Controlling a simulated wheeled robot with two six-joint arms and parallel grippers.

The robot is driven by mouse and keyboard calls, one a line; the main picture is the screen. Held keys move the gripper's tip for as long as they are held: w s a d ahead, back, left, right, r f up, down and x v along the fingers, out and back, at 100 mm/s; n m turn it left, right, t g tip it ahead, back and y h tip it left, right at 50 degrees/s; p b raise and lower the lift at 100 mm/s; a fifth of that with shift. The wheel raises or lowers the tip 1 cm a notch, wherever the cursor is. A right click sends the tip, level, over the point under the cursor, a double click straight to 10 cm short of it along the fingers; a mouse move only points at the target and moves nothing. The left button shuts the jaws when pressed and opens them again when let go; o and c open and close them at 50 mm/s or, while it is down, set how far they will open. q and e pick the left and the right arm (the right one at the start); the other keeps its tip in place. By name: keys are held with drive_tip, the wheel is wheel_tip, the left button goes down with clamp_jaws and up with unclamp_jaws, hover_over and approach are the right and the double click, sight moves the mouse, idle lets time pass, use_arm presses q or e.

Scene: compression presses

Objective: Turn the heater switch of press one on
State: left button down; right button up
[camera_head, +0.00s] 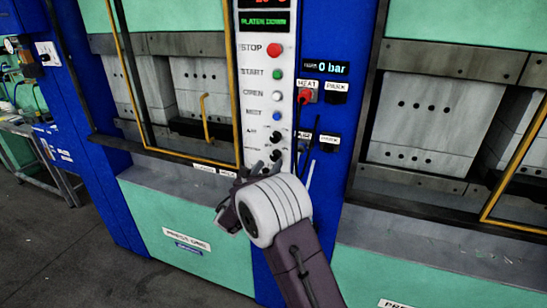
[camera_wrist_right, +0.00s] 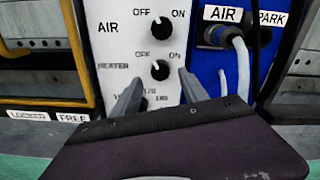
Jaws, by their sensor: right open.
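Press one's white control panel (camera_head: 263,95) stands upright in the middle of the head view. Its black heater switch (camera_head: 275,156) is a round knob low on the panel. In the right wrist view the heater switch (camera_wrist_right: 160,70) sits below the air knob (camera_wrist_right: 161,27), with OFF and ON printed above it; I cannot tell surely which way it points. My right gripper (camera_head: 259,170) is open in front of the lower panel. In the wrist view its two fingers (camera_wrist_right: 160,90) are apart, just below and on either side of the heater switch, with no clear contact. My left gripper is out of view.
A numbered dial under the heater switch is partly hidden by my gripper. Right of the panel, a grey hose plug (camera_wrist_right: 234,36) sits in the AIR socket, and a red plug (camera_head: 304,96) is in the HEAT socket. A yellow-framed guard door (camera_head: 237,80) stands left of the panel.

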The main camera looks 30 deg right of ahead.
sight(274, 158)
drive_tip(key=p+x, duration=0.1)
drive_tip(key=x, duration=0.3)
drive_tip(key=shift+w+d, duration=0.25)
drive_tip(key=shift+d, duration=0.05)
clamp_jaws()
drive_tip(key=shift+f+m+b, duration=0.2)
drive_tip(key=shift+m+b, duration=0.1)
drive_tip(key=shift+b, duration=0.35)
drive_tip(key=m+b, duration=0.9)
drive_tip(key=b, duration=0.7)
drive_tip(key=shift+f, duration=0.15)
drive_tip(key=shift+r+m+b, duration=0.25)
drive_tip(key=shift+m+b, duration=1.05)
drive_tip(key=shift+b, duration=0.2)
unclamp_jaws()
